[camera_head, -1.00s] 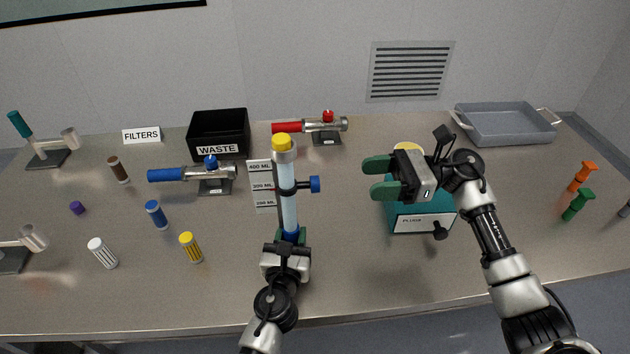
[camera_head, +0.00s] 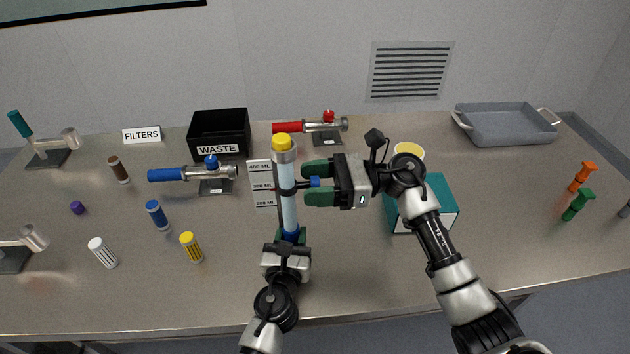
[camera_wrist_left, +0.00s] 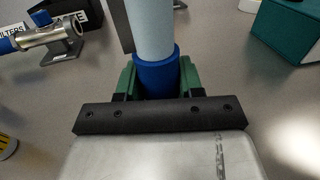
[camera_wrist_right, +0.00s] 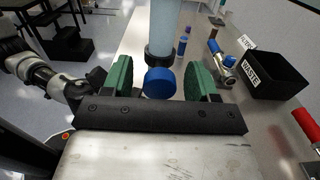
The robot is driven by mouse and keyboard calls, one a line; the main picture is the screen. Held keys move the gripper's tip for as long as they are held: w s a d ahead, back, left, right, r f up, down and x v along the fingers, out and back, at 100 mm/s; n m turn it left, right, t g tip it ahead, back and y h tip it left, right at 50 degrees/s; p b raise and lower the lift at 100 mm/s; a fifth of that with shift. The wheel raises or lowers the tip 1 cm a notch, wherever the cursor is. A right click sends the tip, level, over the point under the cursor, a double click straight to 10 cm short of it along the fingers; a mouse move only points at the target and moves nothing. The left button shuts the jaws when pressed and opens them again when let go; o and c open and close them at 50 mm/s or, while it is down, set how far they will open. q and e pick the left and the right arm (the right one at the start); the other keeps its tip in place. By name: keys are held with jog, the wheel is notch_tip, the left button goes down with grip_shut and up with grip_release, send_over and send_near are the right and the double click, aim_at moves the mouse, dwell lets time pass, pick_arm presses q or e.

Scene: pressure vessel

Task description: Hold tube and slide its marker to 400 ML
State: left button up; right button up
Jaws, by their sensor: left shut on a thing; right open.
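The tube (camera_head: 288,208) is light blue with a yellow cap and a blue lower end, and stands upright. My left gripper (camera_head: 290,237) is shut on its blue lower end; this grip also shows in the left wrist view (camera_wrist_left: 157,78). The marker is a dark ring around the tube with a blue knob (camera_wrist_right: 160,82). The scale plate (camera_head: 261,183) behind the tube reads 400, 300 and 200 ML; the marker is level with about 300 ML. My right gripper (camera_head: 318,183) is open, its green fingers on either side of the knob, with gaps visible in the right wrist view.
A teal box (camera_head: 440,198) stands right of the tube. A black waste bin (camera_head: 219,150), a blue-handled valve (camera_head: 200,174) and a red-handled valve (camera_head: 320,127) stand behind. The table between the tube and front edge is mostly clear.

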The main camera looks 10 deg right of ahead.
aim_at(316, 178)
jog(key=shift+c, duration=0.4)
grip_shut()
jog(key=shift+r, duration=2.55)
jog(key=shift+o, duration=0.4)
grip_release()
jog(key=shift+f, duration=0.1)
jog(key=d, duration=1.2)
